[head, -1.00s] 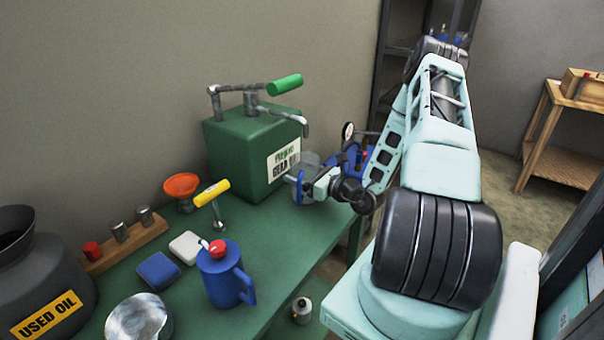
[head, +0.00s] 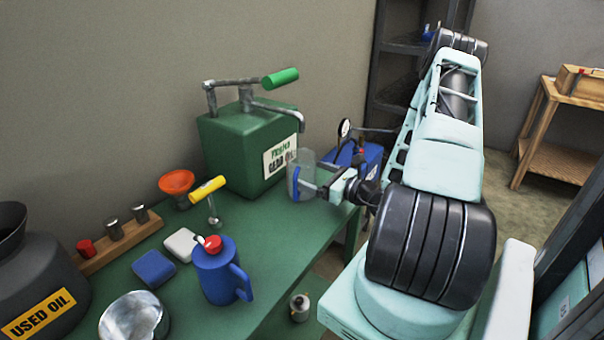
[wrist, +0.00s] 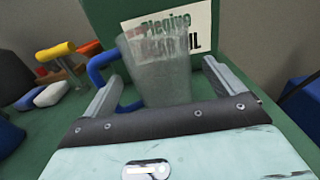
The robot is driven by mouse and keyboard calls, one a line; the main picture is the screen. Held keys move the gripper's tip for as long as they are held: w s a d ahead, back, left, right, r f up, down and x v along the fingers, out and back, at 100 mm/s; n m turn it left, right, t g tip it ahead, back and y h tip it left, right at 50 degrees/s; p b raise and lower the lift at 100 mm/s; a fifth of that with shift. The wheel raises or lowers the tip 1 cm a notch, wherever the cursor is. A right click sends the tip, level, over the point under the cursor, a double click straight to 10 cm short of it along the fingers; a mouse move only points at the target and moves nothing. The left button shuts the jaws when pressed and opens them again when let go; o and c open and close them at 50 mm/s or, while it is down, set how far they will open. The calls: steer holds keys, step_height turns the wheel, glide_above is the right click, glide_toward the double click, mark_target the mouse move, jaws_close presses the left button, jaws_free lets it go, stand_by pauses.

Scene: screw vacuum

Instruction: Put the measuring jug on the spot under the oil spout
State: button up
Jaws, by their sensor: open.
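The clear measuring jug (head: 303,172) with a blue handle (head: 295,184) stands upright at the front right of the green gear oil can (head: 235,150). It is just below the can's metal spout (head: 301,122); whether it is exactly under the spout is hard to tell. In the wrist view, the jug (wrist: 158,72) is in front of the can's label, with its blue handle (wrist: 97,68) at left. My gripper (wrist: 163,75) is open, its fingers on either side of the jug; the left finger overlaps the handle. The spot under the jug is hidden.
A blue oil can (head: 218,270), an orange funnel (head: 176,182), a yellow-handled tool (head: 207,190), a metal bowl (head: 134,318) and a used oil drum (head: 38,275) are on the green bench (head: 270,235). A blue device (head: 362,160) with a gauge is behind my gripper.

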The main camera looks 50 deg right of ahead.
steer(key=s, duration=0.6)
steer(key=shift+s+d+b, duration=0.1)
steer(key=shift+d+b, duration=0.1)
steer(key=shift+b, duration=0.2)
steer(key=shift+s, duration=0.1)
